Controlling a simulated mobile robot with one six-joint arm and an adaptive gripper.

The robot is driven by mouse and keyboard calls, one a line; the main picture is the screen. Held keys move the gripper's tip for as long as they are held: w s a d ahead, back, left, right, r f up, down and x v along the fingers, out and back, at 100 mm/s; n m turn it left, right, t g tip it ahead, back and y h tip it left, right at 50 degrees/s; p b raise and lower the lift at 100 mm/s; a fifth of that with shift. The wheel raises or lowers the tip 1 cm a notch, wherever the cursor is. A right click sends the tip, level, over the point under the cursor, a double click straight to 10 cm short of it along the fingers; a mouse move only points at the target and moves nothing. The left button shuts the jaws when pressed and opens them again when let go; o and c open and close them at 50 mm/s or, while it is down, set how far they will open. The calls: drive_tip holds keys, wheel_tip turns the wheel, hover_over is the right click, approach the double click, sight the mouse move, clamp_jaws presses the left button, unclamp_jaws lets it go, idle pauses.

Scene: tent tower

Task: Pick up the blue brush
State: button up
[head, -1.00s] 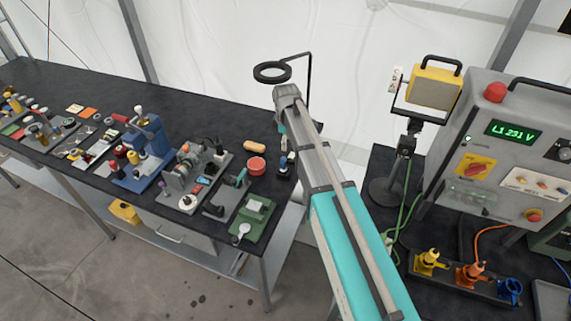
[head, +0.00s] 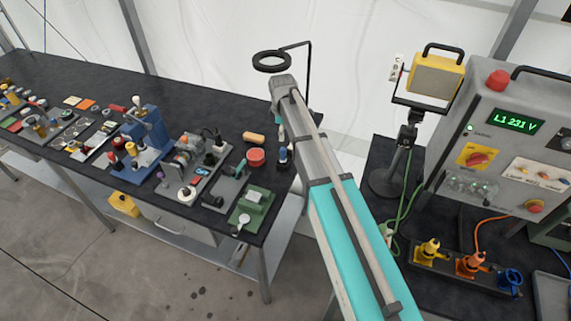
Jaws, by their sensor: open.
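A small upright item with blue on it (head: 283,153) stands near the right end of the long black table (head: 185,100), close beside my arm. It is partly hidden and too small for me to tell whether it is the blue brush. My arm rises from the bottom of the head view to a grey joint at the upper middle. My gripper does not show clearly; my arm hides what lies behind it.
Left of the blue item are a red round container (head: 256,158), an orange-tan piece (head: 253,137), a green fixture (head: 252,207) and a blue press (head: 145,145). A ring lamp (head: 272,61) stands behind my arm. A grey control panel (head: 485,158) is on the right.

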sight(283, 149)
drive_tip(key=shift+f+b, duration=3.1)
drive_tip(key=shift+f, duration=0.35)
drive_tip(key=shift+f, duration=0.1)
drive_tip(key=shift+w+f+b, duration=0.1)
drive_tip(key=shift+f+b, duration=2.4)
drive_tip(key=shift+b, duration=0.1)
clamp_jaws()
